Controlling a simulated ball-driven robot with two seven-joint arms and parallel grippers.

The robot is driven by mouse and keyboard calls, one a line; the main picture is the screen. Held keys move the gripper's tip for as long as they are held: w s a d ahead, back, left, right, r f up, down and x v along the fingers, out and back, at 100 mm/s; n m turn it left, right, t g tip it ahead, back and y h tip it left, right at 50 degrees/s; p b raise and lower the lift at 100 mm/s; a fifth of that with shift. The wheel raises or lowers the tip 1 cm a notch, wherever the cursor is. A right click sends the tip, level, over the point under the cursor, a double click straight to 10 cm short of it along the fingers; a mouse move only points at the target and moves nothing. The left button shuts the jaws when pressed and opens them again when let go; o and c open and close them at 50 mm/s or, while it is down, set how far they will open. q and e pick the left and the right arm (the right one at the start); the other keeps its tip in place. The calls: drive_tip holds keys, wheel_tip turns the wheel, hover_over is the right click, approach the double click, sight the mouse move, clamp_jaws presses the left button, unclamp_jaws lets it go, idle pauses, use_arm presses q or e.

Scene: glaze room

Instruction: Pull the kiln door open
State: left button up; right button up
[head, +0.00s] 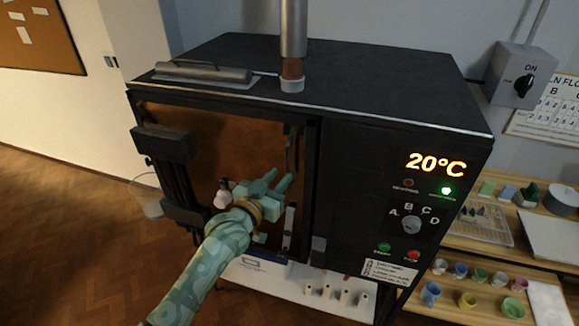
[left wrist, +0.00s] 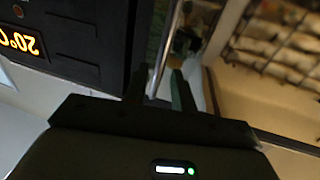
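The kiln (head: 400,105) is a black box with its front facing me. Its door (head: 215,135) is a brownish panel at the front left, with black hinge blocks (head: 163,143) on its left side. It looks flush with the frame. A vertical handle bar (head: 289,222) runs along the door's right side, partly hidden by my left gripper (head: 281,180). In the left wrist view a metal bar (left wrist: 163,60), likely this handle, lies between the two fingers of the left gripper (left wrist: 160,88). The fingers look apart, with a small gap beside the bar. My right gripper is out of view.
The control panel (head: 424,205) right of the door shows 20°C. A wooden shelf (head: 455,275) with small cups stands at the right. A pale bucket (head: 146,197) is left of the kiln. The wooden floor (head: 65,220) at the left is clear.

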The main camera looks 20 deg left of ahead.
sight(287, 168)
use_arm(q)
drive_tip(key=x, duration=0.5)
drive_tip(key=shift+w, duration=0.2)
drive_tip(key=shift+s, duration=0.1)
clamp_jaws()
